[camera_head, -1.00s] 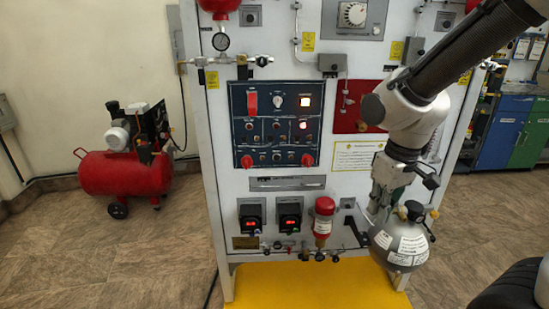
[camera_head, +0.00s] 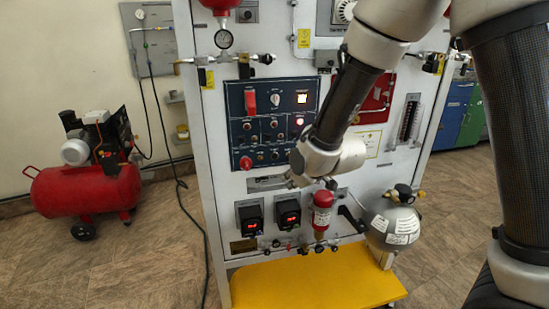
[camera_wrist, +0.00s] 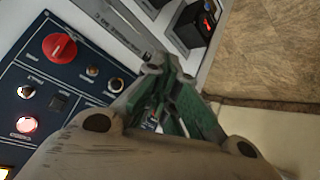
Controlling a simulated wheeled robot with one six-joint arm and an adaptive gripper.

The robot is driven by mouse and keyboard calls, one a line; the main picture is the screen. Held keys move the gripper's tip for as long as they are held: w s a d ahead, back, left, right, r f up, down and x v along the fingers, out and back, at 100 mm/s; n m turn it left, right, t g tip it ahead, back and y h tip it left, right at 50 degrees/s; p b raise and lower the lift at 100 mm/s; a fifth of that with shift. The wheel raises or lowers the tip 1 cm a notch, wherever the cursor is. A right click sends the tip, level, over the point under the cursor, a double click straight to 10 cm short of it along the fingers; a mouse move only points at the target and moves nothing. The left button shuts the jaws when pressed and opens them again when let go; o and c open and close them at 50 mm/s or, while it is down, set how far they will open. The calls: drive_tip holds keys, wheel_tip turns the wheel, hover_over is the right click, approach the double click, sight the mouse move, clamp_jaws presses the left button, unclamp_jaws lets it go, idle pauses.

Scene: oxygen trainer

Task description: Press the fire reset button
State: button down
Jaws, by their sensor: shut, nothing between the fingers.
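The blue control panel (camera_head: 262,128) is on the white trainer front, with a red lever switch, knobs, small buttons and two lit buttons. The square lit button (camera_head: 302,98) and the round lit button (camera_head: 299,121) show at its upper right. I cannot read which control is the fire reset button. In the wrist view, the round lit button (camera_wrist: 27,124) and a red knob (camera_wrist: 59,47) lie left of my gripper (camera_wrist: 165,70). My gripper is shut and empty, apart from these buttons. In the head view my arm hides the panel's lower right corner.
Two digital displays (camera_head: 251,217), a red cylinder (camera_head: 322,213) and a grey sphere tank (camera_head: 394,226) sit low on the trainer. A yellow platform (camera_head: 310,285) lies below. A red compressor (camera_head: 85,190) stands on open floor at left. A red box (camera_head: 375,100) is right of the panel.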

sight(275, 156)
drive_tip(key=shift+w, duration=0.15)
drive_tip(key=w+a, duration=0.2)
drive_tip(key=w, duration=0.6)
drive_tip(key=shift+w+a, duration=0.15)
drive_tip(key=shift+a, duration=0.05)
drive_tip(key=shift+w, duration=0.1)
idle(1.5)
drive_tip(key=shift+w+a, duration=0.1)
drive_tip(key=shift+w, duration=0.2)
drive_tip(key=shift+w+a, duration=0.15)
drive_tip(key=shift+w, duration=0.2)
idle(0.6)
idle(0.3)
drive_tip(key=shift+s+d+r, duration=0.1)
drive_tip(key=shift+s+d, duration=0.15)
drive_tip(key=shift+s, duration=0.55)
drive_tip(key=shift+s, duration=0.1)
